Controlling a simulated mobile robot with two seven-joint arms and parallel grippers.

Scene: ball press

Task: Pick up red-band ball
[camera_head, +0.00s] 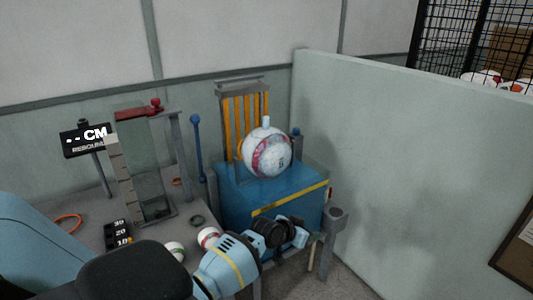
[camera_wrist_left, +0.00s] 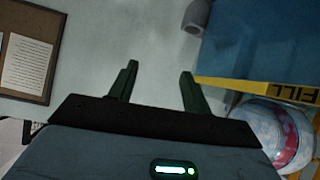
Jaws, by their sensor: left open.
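A small white ball with a red band (camera_head: 208,237) lies on the grey bench in the head view, beside a similar ball with a green mark (camera_head: 175,250). Part of it is hidden by my left arm. A much larger white ball with a red band (camera_head: 267,152) sits on top of the blue box (camera_head: 240,195). My left gripper (camera_head: 290,228) is in front of the box, to the right of the small balls. In the left wrist view its fingers (camera_wrist_left: 158,82) are apart with nothing between them.
A grey cup-like post (camera_head: 337,215) stands at the box's right corner, close to the gripper. A pale partition (camera_head: 400,160) rises on the right. A glass-panelled stand (camera_head: 145,170) and a number block (camera_head: 118,235) stand on the bench at left.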

